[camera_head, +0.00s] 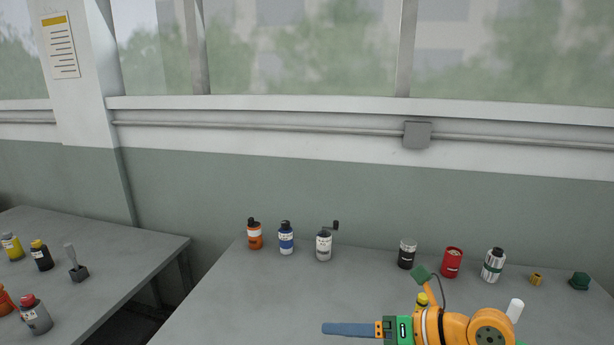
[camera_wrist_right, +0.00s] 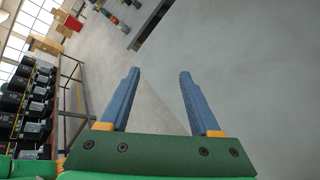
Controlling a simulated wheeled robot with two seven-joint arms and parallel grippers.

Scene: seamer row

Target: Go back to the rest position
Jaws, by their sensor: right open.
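My right gripper (camera_head: 328,328) comes in at the lower right of the head view, its blue fingers pointing left over the near part of the grey table (camera_head: 250,310). In the right wrist view the same gripper (camera_wrist_right: 159,72) shows two blue fingers well apart with nothing between them. My left gripper is in neither view.
Several cans and bottles stand along the table's back, among them a red can (camera_head: 452,263) and a white can with a crank (camera_head: 324,246). A second table (camera_head: 130,245) stands left, past a gap.

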